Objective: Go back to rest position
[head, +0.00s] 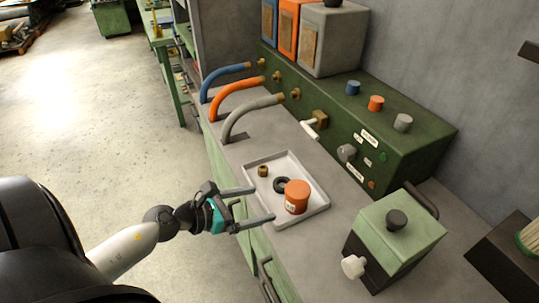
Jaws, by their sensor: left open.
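My left gripper (264,206) reaches in from the left, its two grey fingers spread apart with nothing between them. Its fingertips are at the near left edge of a white tray (309,211) on the counter. In the tray are an orange cylinder (297,198), a black ring (281,185) and a small brass piece (263,171). The gripper is apart from the orange cylinder. My right gripper is not in view.
A green panel (430,146) with knobs stands at the back of the grey counter. Blue, orange and grey hoses (243,117) curve down to the counter. A green box with a black knob (397,236) stands at the right. Open floor (90,110) lies left.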

